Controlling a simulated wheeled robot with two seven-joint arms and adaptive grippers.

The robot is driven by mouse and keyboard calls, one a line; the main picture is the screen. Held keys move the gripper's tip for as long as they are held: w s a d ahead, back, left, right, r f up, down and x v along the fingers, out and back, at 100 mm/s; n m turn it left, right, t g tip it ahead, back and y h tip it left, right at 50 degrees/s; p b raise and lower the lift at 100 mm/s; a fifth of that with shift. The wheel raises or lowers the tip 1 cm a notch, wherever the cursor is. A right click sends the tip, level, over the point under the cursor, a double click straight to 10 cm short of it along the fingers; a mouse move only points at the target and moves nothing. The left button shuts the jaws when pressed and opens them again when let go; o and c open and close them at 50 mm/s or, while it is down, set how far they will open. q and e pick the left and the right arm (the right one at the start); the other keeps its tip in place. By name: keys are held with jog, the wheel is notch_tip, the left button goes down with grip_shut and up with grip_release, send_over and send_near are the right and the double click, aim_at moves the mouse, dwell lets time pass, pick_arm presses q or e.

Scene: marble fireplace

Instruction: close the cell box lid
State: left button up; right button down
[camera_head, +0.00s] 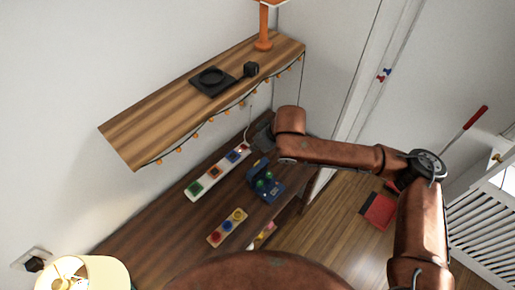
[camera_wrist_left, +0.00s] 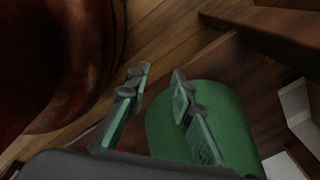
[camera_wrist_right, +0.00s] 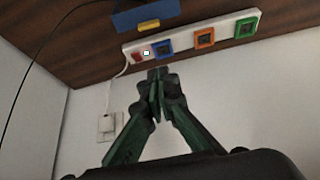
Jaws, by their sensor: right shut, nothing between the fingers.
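The blue cell box (camera_head: 263,184) sits on the dark wooden table, with green round parts showing on it. The lid's angle is hard to tell. In the right wrist view part of the blue box (camera_wrist_right: 145,20) with a yellow piece shows at the top edge. My right gripper (camera_head: 258,137) is beside the box, near the end of the power strip; its fingers (camera_wrist_right: 157,75) are shut and empty. My left gripper (camera_wrist_left: 160,85) is open, away from the box, with a green rounded object (camera_wrist_left: 215,120) behind its fingers. It is outside the head view.
A white power strip (camera_head: 218,172) with coloured sockets lies beside the box. A small board with coloured buttons (camera_head: 227,227) lies nearer. A wooden shelf (camera_head: 150,125) hangs above the table's back. A lampshade (camera_head: 88,272) stands at lower left.

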aim_at(258, 168)
notch_tip(258, 168, down, 7)
jog(key=shift+w+r+b, duration=0.1)
jog(key=shift+r+b, duration=0.05)
jog(key=shift+b, duration=0.6)
jog(key=shift+s+d, duration=0.1)
jog(key=shift+s, duration=0.1)
jog(key=shift+d, duration=0.2)
